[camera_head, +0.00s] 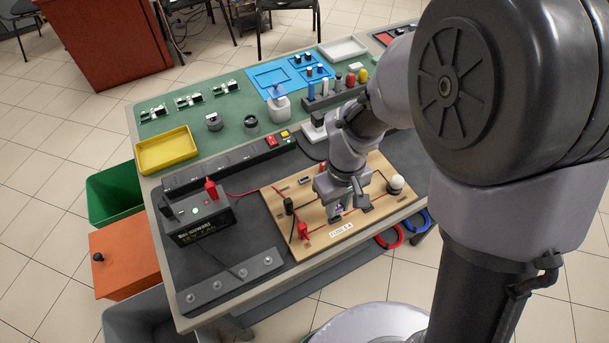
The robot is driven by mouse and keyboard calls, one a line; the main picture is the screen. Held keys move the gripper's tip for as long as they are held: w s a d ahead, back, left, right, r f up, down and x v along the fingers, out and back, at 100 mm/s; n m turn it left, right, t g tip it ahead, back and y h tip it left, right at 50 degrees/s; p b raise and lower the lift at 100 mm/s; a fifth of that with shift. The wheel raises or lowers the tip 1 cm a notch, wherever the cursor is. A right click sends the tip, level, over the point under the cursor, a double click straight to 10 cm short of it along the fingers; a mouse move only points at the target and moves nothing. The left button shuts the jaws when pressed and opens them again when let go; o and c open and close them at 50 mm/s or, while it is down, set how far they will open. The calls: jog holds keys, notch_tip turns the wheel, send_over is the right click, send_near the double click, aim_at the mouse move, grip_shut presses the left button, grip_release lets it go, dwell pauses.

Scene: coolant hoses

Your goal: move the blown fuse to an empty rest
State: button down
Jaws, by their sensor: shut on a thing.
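My gripper (350,210) points down over the wooden circuit board (285,238). It is shut on a small part, most likely the fuse (338,209), at the middle front of the board. The fingers hide most of this part, so I cannot tell its markings or whether it still touches the board. A dark grey plate (230,283) with several round pale spots lies at the front left of the bench. I cannot tell whether these spots are rests.
A black battery box (200,218) with a red clip stands left of the board. A long power strip (225,168), a yellow tray (167,150) and a white bottle (279,106) stand behind. Red and black clips (303,231) stand on the board. Bare dark mat (262,215) lies between box and board.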

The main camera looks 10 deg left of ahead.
aim_at(338, 206)
jog(key=shift+r+p, duration=1.25)
jog(key=shift+r, duration=0.35)
jog(key=shift+w+a, duration=0.15)
jog(key=shift+w, duration=0.05)
jog(key=w+a+r+p, duration=0.1)
jog(key=w+a+p, duration=0.3)
jog(key=w+a, duration=0.5)
jog(key=f+b, duration=0.2)
jog(key=f, duration=0.1)
jog(key=w+f+b, duration=0.1)
jog(key=shift+w+d+f, duration=0.1)
jog(key=shift+d+f, duration=0.25)
jog(key=shift+f+b, duration=0.35)
jog(key=shift+f, duration=0.1)
jog(key=shift+f, duration=0.1)
jog(key=shift+f, duration=0.25)
